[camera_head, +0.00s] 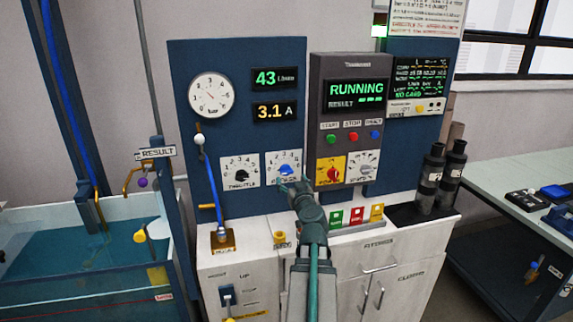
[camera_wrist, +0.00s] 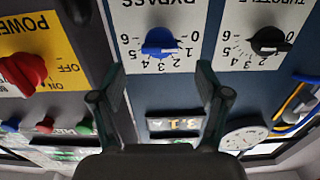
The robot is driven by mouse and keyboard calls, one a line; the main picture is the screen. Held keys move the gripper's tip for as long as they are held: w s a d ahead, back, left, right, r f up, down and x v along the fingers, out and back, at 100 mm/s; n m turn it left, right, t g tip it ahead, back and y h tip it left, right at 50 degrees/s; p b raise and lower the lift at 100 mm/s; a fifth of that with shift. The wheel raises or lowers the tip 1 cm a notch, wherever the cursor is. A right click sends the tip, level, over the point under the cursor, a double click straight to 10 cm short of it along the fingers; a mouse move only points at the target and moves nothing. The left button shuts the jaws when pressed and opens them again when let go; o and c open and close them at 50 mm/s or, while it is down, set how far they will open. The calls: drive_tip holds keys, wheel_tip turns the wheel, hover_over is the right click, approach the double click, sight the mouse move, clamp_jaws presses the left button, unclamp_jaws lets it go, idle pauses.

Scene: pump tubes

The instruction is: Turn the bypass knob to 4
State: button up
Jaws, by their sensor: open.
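The bypass knob (camera_head: 285,170) is blue, on a white dial plate numbered 0 to 6, in the lower part of the blue panel. In the wrist view the picture is upside down, and the blue bypass knob (camera_wrist: 160,42) shows beyond and between my fingertips. I cannot tell for sure which number its pointer faces. My gripper (camera_head: 295,183) is open and empty, just in front of the dial's lower right edge in the head view. In the wrist view my gripper (camera_wrist: 161,80) has its two fingers spread wide, not around the knob.
The throttle knob (camera_head: 237,174) is black, left of the bypass dial. The red power knob (camera_head: 330,174) on yellow is close at the right. The displays read 43 (camera_head: 278,77), 3.1 A (camera_head: 274,111) and RUNNING (camera_head: 356,89).

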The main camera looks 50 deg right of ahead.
sight(287, 173)
drive_tip(key=p+x, duration=0.1)
drive_tip(key=x, duration=0.6)
drive_tip(key=shift+w+f, duration=0.1)
drive_tip(key=shift+c, duration=0.2)
drive_tip(key=c, duration=1.1)
drive_tip(key=shift+c, duration=0.2)
